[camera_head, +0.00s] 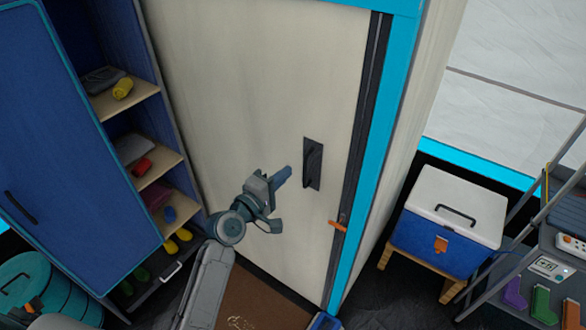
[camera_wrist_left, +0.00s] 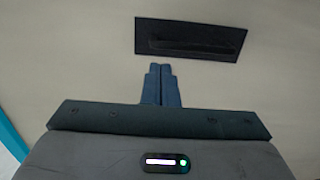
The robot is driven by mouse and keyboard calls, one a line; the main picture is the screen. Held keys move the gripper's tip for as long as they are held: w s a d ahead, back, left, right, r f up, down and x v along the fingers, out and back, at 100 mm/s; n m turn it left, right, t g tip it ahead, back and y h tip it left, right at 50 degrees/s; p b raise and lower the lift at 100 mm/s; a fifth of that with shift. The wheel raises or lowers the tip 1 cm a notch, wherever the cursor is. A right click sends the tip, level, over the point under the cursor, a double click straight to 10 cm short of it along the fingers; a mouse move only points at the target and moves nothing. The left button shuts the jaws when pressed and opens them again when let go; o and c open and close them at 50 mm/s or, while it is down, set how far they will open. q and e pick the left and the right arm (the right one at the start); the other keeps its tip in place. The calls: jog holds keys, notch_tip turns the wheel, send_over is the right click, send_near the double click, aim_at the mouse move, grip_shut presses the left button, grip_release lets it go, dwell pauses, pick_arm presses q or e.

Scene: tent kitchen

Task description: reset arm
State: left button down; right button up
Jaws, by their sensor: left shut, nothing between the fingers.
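My left gripper (camera_head: 283,176) reaches up from the bottom of the head view, in front of a pale door. Its fingers are shut with nothing between them, and they also show together in the left wrist view (camera_wrist_left: 161,82). The fingertips point toward the black door handle (camera_head: 312,164), just to its left in the head view. In the left wrist view the handle (camera_wrist_left: 190,39) lies just beyond the fingertips, and a gap of door surface shows between them. My right gripper is in neither view.
The pale door (camera_head: 250,80) fills the middle, with a blue frame (camera_head: 385,140) on its right. A blue cabinet (camera_head: 70,140) with open shelves stands left. A blue-and-white cooler (camera_head: 450,222) on a wooden stand and a metal rack are at right. A brown mat (camera_head: 262,300) lies below the door.

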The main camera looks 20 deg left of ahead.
pick_arm(q)
jog(key=a+v, duration=0.1)
jog(key=v, duration=0.4)
jog(key=a+f+m+g+y, duration=0.1)
jog(key=a+f+g+y, duration=0.1)
jog(key=f, duration=0.8)
jog(key=a+f+m+g+y, duration=0.1)
jog(key=a+f, duration=0.1)
jog(key=f, duration=0.9)
jog(key=s+a+f+m+g+y, duration=0.2)
jog(key=s+f, duration=0.4)
jog(key=f, duration=0.5)
jog(key=s+a+f+m+g+y, duration=0.1)
jog(key=s+a+f+g, duration=0.3)
jog(key=f, duration=0.8)
jog(key=s+f+m+g, duration=0.2)
jog(key=s+f, duration=0.5)
jog(key=s, duration=0.5)
jog(key=s+a+f+m+g+y, duration=0.1)
jog(key=s+f+m+g, duration=0.1)
jog(key=s+f+m, duration=0.2)
jog(key=s+f+m+g, duration=0.2)
jog(key=s+f, duration=0.8)
jog(key=s, duration=1.1)
jog(key=shift+a+m+y+b, duration=0.2)
jog(key=shift+m+y+b, duration=0.2)
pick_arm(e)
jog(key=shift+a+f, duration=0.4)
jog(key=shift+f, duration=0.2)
